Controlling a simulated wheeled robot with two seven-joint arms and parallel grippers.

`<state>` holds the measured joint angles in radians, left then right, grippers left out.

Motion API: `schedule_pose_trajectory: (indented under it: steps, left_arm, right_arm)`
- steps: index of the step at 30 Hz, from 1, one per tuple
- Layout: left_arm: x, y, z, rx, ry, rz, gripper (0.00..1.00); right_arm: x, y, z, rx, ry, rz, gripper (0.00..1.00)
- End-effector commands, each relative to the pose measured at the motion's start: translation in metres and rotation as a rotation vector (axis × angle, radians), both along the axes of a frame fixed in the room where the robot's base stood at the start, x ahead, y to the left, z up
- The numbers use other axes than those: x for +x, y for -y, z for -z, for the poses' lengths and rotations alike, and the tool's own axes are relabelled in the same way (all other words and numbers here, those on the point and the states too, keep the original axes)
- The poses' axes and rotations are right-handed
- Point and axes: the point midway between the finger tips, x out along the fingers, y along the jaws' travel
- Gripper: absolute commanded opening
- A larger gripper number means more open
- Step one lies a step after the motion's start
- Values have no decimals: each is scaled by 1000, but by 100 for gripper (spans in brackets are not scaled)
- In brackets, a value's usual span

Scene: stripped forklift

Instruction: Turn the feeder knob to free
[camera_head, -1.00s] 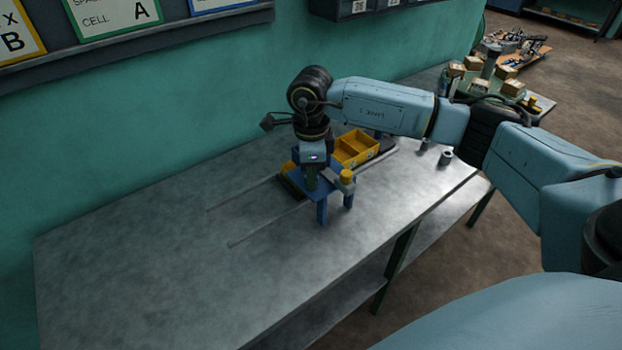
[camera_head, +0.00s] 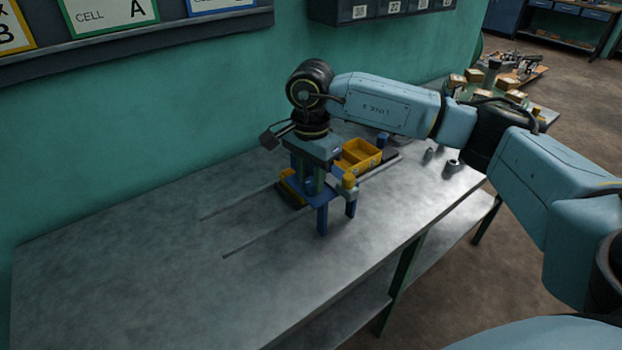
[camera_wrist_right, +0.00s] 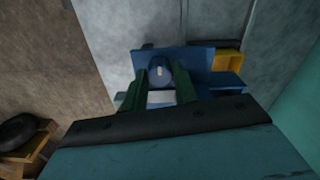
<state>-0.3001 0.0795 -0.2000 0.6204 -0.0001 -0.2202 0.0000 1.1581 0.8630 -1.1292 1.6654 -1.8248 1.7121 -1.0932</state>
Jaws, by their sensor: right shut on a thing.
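The feeder is a blue stand (camera_head: 322,220) on the grey bench, beside two thin rails. A yellow cap (camera_head: 349,181) sits on a grey piece at its right side. My right gripper (camera_head: 312,184) points down over the top of the stand. The fingers and palm hide part of the knob and the stand's top in the head view. My left gripper is not in view.
A yellow divided bin (camera_head: 362,156) stands just behind the feeder. Small grey cylinders (camera_head: 452,166) stand near the bench's right edge. The bench (camera_head: 130,270) is clear at the left and front. A green wall (camera_head: 200,120) runs along the back.

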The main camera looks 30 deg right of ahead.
Motion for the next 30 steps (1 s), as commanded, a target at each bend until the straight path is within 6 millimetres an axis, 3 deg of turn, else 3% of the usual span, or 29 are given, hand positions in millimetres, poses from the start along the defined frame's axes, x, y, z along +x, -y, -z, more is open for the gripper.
schedule_pose_trajectory:
  steps: [18,19,23,24,30]
  left_arm:
    - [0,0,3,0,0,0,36]
    - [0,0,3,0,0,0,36]
    - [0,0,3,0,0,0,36]
    - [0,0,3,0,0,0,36]
    - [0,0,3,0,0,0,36]
  right_arm:
    - [1,0,-2,1,5,-44,6]
    - [1,0,-2,1,5,-44,30]
    - [1,0,-2,1,4,-43,47]
    - [1,0,-1,1,3,-43,50]
    - [0,0,-1,1,2,-43,50]
